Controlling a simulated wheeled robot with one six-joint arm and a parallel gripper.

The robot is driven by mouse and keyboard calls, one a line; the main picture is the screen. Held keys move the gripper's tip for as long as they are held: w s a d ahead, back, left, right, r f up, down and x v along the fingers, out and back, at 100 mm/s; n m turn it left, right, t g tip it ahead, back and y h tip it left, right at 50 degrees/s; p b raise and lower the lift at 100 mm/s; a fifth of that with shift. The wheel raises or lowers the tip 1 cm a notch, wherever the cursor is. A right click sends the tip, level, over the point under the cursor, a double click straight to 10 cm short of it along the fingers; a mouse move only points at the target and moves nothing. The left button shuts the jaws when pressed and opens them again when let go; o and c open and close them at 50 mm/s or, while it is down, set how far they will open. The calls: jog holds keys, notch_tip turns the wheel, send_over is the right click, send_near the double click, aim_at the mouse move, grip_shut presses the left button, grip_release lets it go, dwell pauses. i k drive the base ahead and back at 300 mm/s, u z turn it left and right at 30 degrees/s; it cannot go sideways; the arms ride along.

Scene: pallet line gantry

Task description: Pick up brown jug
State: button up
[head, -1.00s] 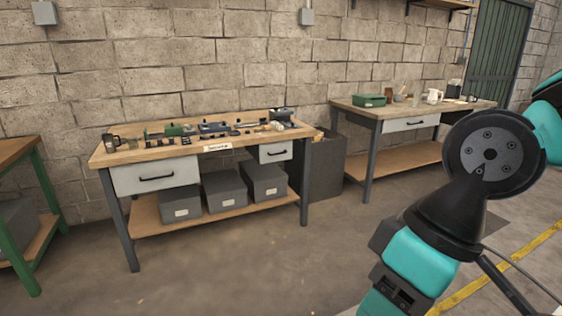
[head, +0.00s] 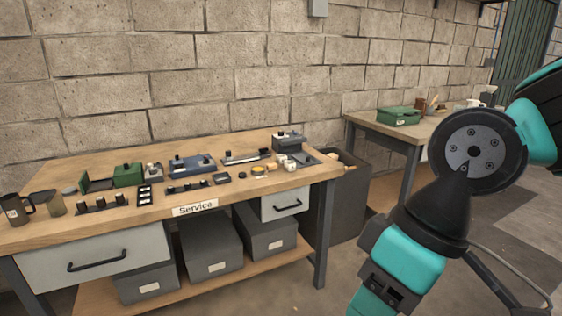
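A dark brown jug-like vessel (head: 14,211) with a handle and a small pale label stands upright at the far left end of the near workbench (head: 240,205). A tan cup (head: 55,204) stands just right of it. A smaller brown item (head: 420,104) stands on the far bench, too small to tell its shape well. My arm fills the right side of the head view, but my gripper is out of view.
The far bench (head: 390,126) carries a green box (head: 398,115).

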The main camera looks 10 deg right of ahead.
aim_at(420, 103)
jog(key=i, duration=1.35)
jog(key=z, duration=1.65)
jog(key=i, duration=2.4)
jog(key=z, duration=0.3)
jog(key=k, duration=1.05)
jog(key=z, duration=0.9)
jog(key=i, duration=0.25)
jog(key=u, duration=0.1)
